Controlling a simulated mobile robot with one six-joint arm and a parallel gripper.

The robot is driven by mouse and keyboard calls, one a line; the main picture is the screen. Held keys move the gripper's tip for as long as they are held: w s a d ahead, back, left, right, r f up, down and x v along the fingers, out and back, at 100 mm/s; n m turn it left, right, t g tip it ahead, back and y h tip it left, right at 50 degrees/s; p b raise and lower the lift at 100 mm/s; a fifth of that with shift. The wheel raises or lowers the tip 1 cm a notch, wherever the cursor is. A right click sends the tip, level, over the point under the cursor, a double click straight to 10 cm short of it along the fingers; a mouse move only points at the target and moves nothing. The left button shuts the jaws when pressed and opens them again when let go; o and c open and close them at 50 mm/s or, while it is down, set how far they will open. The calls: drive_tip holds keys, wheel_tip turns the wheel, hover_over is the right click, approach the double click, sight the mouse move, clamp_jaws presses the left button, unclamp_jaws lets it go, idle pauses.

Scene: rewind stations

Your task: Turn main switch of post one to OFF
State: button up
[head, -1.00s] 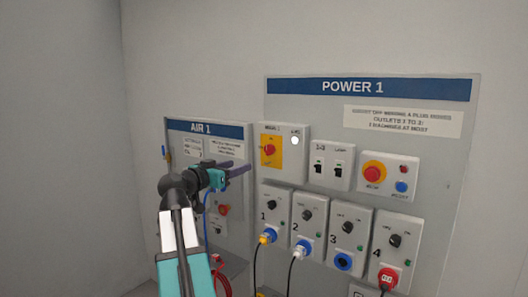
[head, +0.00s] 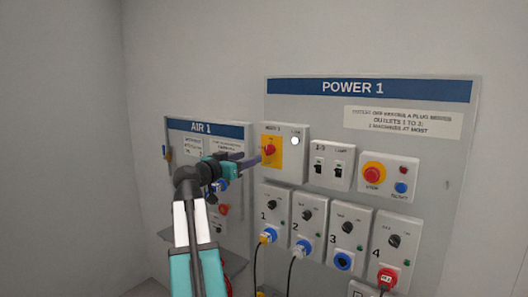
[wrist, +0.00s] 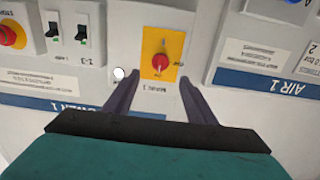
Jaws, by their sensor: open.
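The main switch (head: 270,150) is a red rotary knob on a yellow plate, at the upper left of the POWER 1 panel. In the wrist view the red knob (wrist: 160,65) shows upside down, with its pointer along the plate's long axis. My gripper (head: 256,160) is open and empty, with its dark fingers pointing at the switch. In the wrist view my gripper (wrist: 157,78) has one finger on each side below the knob, not around it. The gap in depth is hard to tell. The small lettering around the knob is not readable.
A white round lamp (head: 295,141) sits just right of the switch. Two black breakers (head: 328,168) and a red button on yellow (head: 374,173) are farther right. Several outlets with plugs are below. The AIR 1 panel (head: 203,129) is left, behind my arm.

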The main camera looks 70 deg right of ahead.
sight(267, 151)
drive_tip(key=p+x, duration=0.2)
drive_tip(key=x, duration=0.8)
drive_tip(key=shift+d+p, duration=0.2)
drive_tip(key=shift+p, duration=0.2)
drive_tip(key=c, duration=1)
